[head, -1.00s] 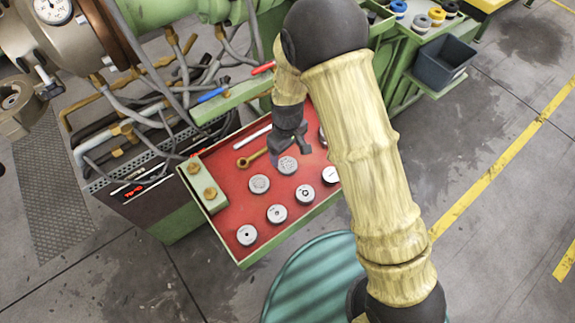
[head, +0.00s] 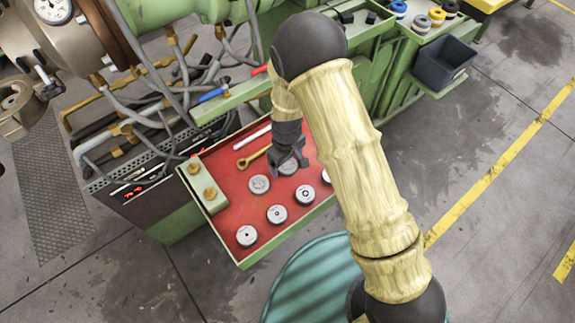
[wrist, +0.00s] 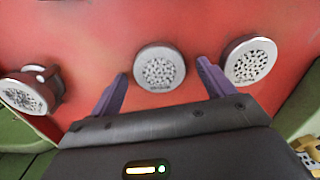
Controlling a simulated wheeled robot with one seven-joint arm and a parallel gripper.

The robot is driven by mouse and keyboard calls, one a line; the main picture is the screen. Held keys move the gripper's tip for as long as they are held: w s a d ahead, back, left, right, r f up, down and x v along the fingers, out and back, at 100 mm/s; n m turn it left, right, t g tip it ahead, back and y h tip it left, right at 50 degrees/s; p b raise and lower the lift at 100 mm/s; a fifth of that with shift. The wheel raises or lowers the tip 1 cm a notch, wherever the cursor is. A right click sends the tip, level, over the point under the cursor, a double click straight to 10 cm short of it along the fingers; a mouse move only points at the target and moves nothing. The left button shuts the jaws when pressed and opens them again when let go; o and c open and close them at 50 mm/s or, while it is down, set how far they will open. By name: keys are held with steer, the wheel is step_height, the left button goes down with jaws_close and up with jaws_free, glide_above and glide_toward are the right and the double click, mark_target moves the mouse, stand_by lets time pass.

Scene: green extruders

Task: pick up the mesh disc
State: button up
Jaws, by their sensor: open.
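A round grey mesh disc (wrist: 159,68) lies on the red tray surface in the wrist view, between the two purple fingers of my gripper (wrist: 162,88). The fingers are apart and the disc is just beyond their tips, with no visible contact. In the head view, my gripper (head: 289,166) is over this disc (head: 288,168) and partly hides it. A second perforated disc (wrist: 250,61) lies just right of the right finger; it also shows in the head view (head: 259,184). A third perforated one (wrist: 28,94) is at the far left of the wrist view.
The red tray (head: 225,185) has a raised green rim. Other round discs (head: 277,214) stand in its front row. A yellow wrench (head: 252,158) and a white rod (head: 252,137) lie behind. A green block with brass knobs (head: 201,187) stands at the left.

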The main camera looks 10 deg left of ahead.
mark_target(286, 164)
stand_by(0.3)
steer(key=c, duration=1.2)
steer(key=shift+o, duration=0.2)
steer(key=shift+r, duration=0.1)
step_height(286, 164, up, 10)
steer(key=shift+p, duration=0.35)
